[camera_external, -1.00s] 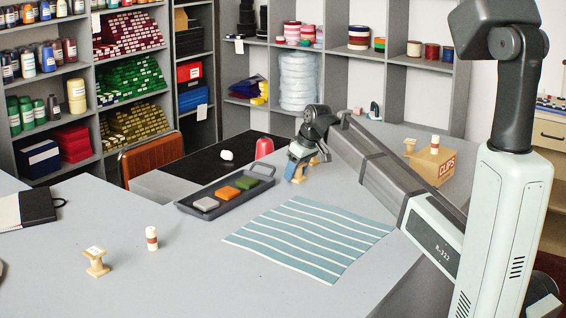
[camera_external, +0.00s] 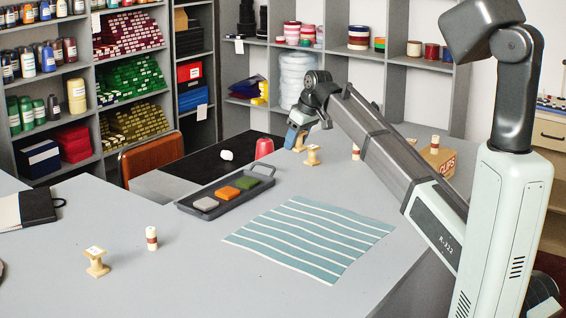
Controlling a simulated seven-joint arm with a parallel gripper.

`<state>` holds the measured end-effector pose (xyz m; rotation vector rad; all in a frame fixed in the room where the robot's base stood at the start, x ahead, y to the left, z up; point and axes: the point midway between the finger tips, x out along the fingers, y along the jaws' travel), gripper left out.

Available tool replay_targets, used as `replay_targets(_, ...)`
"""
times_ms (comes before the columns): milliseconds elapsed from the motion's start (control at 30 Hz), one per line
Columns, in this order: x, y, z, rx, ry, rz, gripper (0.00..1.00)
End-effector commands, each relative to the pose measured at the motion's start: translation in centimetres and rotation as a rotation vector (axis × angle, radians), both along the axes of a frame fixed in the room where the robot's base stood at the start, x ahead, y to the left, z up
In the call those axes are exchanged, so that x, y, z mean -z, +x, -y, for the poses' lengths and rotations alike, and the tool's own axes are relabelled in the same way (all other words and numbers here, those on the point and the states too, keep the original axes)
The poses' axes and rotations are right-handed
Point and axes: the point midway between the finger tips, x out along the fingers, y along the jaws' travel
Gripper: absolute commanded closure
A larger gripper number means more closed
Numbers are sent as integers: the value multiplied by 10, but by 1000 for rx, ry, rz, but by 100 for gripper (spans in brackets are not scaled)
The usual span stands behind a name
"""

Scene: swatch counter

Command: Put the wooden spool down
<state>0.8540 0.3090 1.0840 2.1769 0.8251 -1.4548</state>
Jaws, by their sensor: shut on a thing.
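My gripper (camera_external: 297,142) points down over the far part of the grey counter (camera_external: 200,270), beyond the dark tray. It is shut on a tan piece, the wooden spool (camera_external: 290,138), of which only a small part shows beside the blue-grey finger. Whether it touches the counter I cannot tell. A similar tan spool (camera_external: 312,155) stands upright just right of and nearer than my gripper, apart from it. Another tan spool (camera_external: 97,263) with a pale top stands at the front left.
A dark tray (camera_external: 228,206) holds grey, orange and green blocks. A blue striped cloth (camera_external: 310,240) lies in the middle. Red-banded spools stand at the front left (camera_external: 151,238) and by my arm (camera_external: 356,152). A clips box (camera_external: 438,160) is at right. The front counter is mostly clear.

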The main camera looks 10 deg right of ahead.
Motion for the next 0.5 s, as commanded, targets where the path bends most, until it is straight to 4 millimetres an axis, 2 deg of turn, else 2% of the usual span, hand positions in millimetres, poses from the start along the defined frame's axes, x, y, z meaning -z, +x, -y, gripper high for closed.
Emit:
replay_targets(133,0,-4,-9,-11,0,0,81)
replay_targets(267,0,-15,-36,-46,0,0,81)
replay_targets(500,2,-56,-120,-154,-1,-3,81)
